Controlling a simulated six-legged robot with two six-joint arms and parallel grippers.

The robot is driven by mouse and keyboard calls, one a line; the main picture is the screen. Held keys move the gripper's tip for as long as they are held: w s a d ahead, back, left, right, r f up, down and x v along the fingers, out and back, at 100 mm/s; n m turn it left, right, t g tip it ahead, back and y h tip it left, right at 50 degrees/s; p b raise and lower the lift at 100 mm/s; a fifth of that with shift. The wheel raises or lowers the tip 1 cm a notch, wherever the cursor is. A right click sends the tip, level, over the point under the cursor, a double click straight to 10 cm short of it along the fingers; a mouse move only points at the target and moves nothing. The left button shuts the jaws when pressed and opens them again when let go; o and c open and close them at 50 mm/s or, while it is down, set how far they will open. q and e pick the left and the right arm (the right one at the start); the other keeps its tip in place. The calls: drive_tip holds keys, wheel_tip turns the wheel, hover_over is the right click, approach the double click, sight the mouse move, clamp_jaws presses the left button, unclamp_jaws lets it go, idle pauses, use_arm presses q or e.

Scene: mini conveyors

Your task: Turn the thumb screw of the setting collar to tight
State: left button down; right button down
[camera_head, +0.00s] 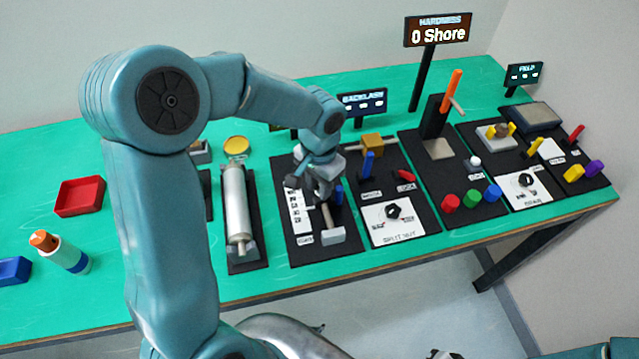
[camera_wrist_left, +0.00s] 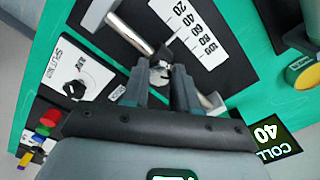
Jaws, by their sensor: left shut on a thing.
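The setting collar's station is a black board (camera_head: 335,250) with a white number scale (camera_head: 298,212) and a metal rod (camera_head: 327,216). In the left wrist view the rod (camera_wrist_left: 130,30) runs beside the scale (camera_wrist_left: 190,30). My left gripper (camera_head: 322,192) is over the rod, pointing down. In the wrist view my left gripper (camera_wrist_left: 160,84) is shut on the small silver thumb screw (camera_wrist_left: 160,72), whose head shows between the fingertips. The collar itself is mostly hidden by the fingers. A display (camera_wrist_left: 268,143) reads 40, its label partly cut off.
To the right is a split-nut board (camera_head: 388,222) with a black knob (camera_head: 393,211). To the left a metal cylinder (camera_head: 236,205) lies on a black base. A backlash display (camera_head: 362,102) stands behind. A red tray (camera_head: 79,196) and a bottle (camera_head: 62,252) are farther left.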

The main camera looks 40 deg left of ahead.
use_arm(q)
drive_tip(key=m, duration=0.6)
drive_tip(key=shift+m, duration=0.4)
drive_tip(key=shift+w, duration=0.1)
idle(0.3)
drive_tip(key=c, duration=1.1)
unclamp_jaws()
drive_tip(key=shift+c, duration=0.2)
drive_tip(key=shift+w, duration=0.1)
drive_tip(key=shift+a+r, duration=0.1)
drive_tip(key=shift+r, duration=0.1)
wheel_tip(320, 180, up, 16)
drive_tip(key=shift+p, duration=0.4)
drive_tip(key=shift+f, duration=0.1)
